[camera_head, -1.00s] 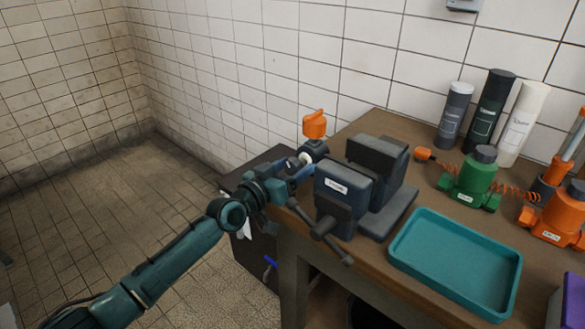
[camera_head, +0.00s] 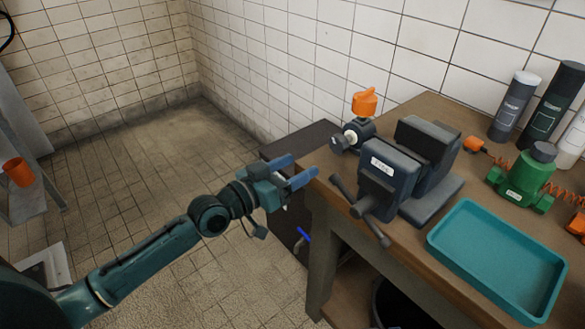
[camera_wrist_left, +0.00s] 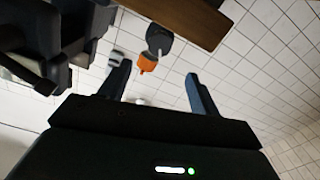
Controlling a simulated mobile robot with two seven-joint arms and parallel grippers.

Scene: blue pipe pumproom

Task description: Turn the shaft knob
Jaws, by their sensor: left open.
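An orange knob (camera_head: 365,102) stands on top of a small dark fitting (camera_head: 359,129) with a pale round part on its side, at the bench's back left edge beside the vise. The orange knob also shows in the left wrist view (camera_wrist_left: 147,65), beyond and between the fingers. My left gripper (camera_head: 298,170) is open and empty, with its two blue fingers apart. It is to the left of and below the knob in the head view, clear of it. My right gripper is not in view.
A dark blue vise (camera_head: 389,180) with a protruding handle stands just right of the fitting. A teal tray (camera_head: 440,238), a green bottle (camera_head: 526,174) and several cylinders stand farther right on the wooden bench (camera_head: 408,236). An orange cup (camera_head: 18,172) is at far left. Floor left of the bench is open.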

